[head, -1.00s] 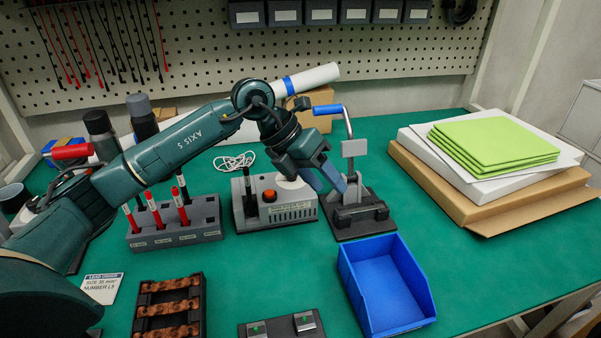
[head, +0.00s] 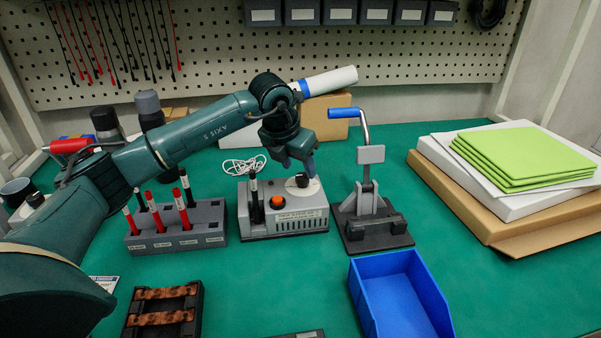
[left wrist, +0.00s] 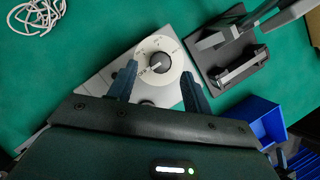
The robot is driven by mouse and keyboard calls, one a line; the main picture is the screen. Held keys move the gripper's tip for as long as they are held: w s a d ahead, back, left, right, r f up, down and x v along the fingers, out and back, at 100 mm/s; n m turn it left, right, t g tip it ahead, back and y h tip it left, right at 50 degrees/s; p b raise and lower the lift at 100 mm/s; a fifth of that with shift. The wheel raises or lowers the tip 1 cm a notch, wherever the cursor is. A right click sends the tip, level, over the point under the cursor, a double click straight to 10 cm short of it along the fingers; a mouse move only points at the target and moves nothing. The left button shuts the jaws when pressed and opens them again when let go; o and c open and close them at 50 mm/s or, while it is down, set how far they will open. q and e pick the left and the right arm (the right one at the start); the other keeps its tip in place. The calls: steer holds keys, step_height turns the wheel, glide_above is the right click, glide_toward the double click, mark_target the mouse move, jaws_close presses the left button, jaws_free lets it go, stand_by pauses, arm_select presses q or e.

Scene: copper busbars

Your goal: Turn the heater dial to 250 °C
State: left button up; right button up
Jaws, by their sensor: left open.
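The heater (head: 284,222) is a grey box with an orange button (head: 277,202) and a white dial plate with a black knob (head: 302,181) on top. In the left wrist view the dial plate (left wrist: 178,46) and round dark knob (left wrist: 160,62) show; a light pointer mark is on the knob, but the scale is too small to read. My left gripper (head: 300,166) is open and points down just above the dial. In the left wrist view its two fingers (left wrist: 161,84) are spread, with the knob beyond and between their tips.
A press with a blue-handled lever (head: 372,212) stands right of the heater. A black-and-white pen-like tool (head: 254,195) stands on the heater's left. A rack with red tools (head: 180,235) is farther left. A blue bin (head: 400,300) is in front right. White cord (head: 243,165) lies behind.

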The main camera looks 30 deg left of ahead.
mark_target(302, 175)
arm_select(q)
steer(key=shift+x, duration=1.65)
steer(key=shift+r, duration=0.1)
steer(key=c, duration=1)
steer(key=shift+o, duration=0.2)
